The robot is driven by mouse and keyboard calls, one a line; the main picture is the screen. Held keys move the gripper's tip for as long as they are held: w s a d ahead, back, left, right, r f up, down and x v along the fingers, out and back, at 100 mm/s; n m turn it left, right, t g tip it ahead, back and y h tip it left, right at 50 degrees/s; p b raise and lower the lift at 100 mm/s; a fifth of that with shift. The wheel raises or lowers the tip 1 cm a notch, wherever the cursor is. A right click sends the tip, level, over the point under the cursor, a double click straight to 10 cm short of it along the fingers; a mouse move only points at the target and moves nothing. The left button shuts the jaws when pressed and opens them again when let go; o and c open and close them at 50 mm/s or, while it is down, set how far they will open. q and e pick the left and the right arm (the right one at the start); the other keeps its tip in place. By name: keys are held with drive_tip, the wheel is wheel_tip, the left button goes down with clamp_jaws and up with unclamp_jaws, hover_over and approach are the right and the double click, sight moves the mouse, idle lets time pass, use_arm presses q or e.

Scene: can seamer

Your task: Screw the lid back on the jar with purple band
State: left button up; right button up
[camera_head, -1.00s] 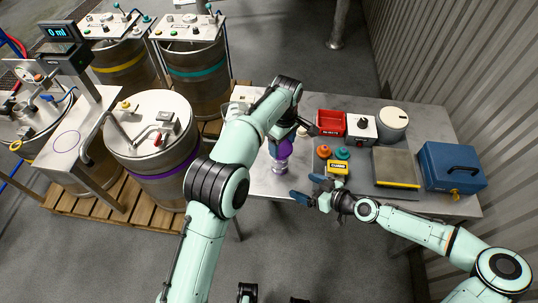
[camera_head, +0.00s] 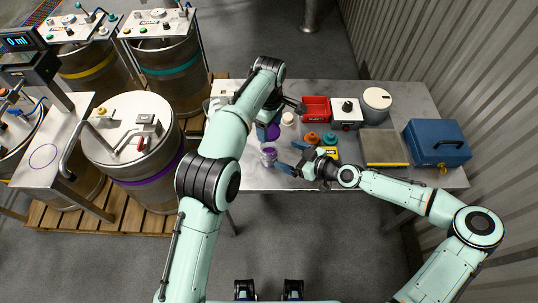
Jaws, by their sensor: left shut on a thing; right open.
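The jar with the purple band (camera_head: 268,156) stands on the table near its front left. It looks clear, with a purple band low on it. A purple lid (camera_head: 273,131) shows just behind and above the jar in the picture. My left gripper (camera_head: 274,126) is shut on this lid, partly hidden by its own arm. The lid appears apart from the jar's top. My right gripper (camera_head: 291,157) is open and empty just right of the jar, its fingers pointing left towards it. I cannot tell whether a finger touches the jar.
Behind are a red bin (camera_head: 316,107), a white box with a black knob (camera_head: 346,113) and a round canister (camera_head: 376,103). A scale plate (camera_head: 385,147) and blue case (camera_head: 437,143) stand right.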

sight(262, 146)
drive_tip(key=x, duration=0.9)
drive_tip(key=shift+w+a+f, duration=0.1)
drive_tip(key=shift+w+a, duration=0.05)
drive_tip(key=shift+a, duration=0.05)
drive_tip(key=c, duration=1.5)
use_arm(q)
drive_tip(key=shift+f, duration=2.5)
drive_tip(key=shift+f, duration=0.1)
drive_tip(key=shift+f, duration=0.8)
drive_tip(key=shift+f, duration=0.35)
